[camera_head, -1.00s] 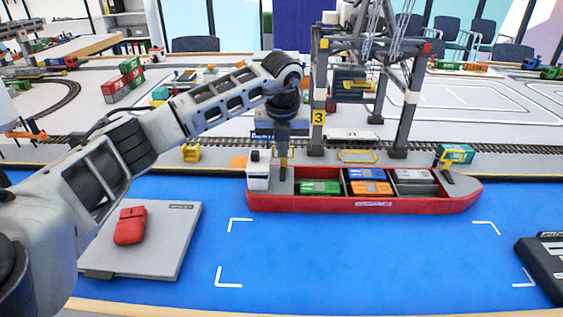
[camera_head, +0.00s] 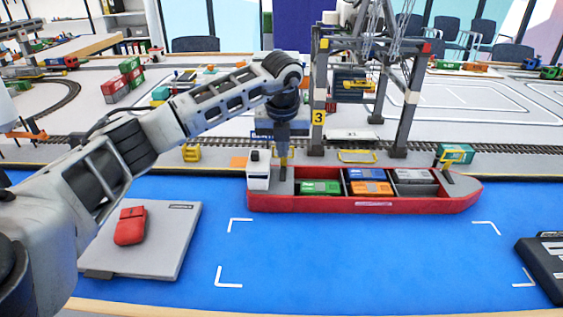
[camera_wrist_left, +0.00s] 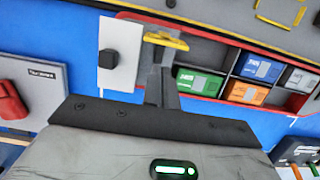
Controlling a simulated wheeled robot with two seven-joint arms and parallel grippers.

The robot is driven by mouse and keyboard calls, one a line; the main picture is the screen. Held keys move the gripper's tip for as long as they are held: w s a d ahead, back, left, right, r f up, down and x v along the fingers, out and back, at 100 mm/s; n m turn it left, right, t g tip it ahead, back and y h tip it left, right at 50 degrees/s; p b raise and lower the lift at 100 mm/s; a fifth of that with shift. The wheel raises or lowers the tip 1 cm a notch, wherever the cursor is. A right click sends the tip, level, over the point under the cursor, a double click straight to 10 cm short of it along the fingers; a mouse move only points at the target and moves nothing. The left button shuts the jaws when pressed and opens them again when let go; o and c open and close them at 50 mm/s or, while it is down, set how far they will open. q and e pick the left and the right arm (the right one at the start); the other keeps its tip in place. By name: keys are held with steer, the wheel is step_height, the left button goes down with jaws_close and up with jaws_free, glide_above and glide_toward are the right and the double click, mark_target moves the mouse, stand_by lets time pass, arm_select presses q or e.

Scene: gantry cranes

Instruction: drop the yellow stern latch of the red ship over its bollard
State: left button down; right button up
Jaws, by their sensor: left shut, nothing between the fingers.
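The red ship (camera_head: 330,205) lies on the blue water along the quay, with its white deckhouse (camera_head: 258,176) at the left end. My left gripper (camera_head: 283,150) points down over the stern deck, just right of the deckhouse. It is shut with nothing held. The yellow stern latch (camera_wrist_left: 166,40) shows at the fingertips in the left wrist view, and part of its yellow shows in the head view (camera_head: 284,160). I cannot tell whether the fingers touch it. The stern bollard is not clearly visible. My right gripper is not in view.
Another yellow latch (camera_head: 450,153) is at the bow. A grey platform (camera_head: 170,245) with a red item (camera_head: 130,226) lies left. Water in front is clear.

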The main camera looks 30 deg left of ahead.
mark_target(283, 163)
arm_select(q)
steer(key=shift+w+a+f+b, duration=0.2)
steer(key=shift+w+a+f, duration=0.2)
steer(key=shift+w, duration=0.25)
steer(key=shift+w+a+f+b, duration=0.15)
steer(key=shift+w+a+f, duration=0.25)
steer(key=shift+w, duration=0.25)
steer(key=shift+w+a+f, duration=0.35)
steer(key=shift+w+f, duration=0.05)
steer(key=shift+w, duration=0.2)
steer(key=shift+w+a+f+b, duration=0.25)
steer(key=shift+w+f+b, duration=0.05)
steer(key=shift+w, duration=0.1)
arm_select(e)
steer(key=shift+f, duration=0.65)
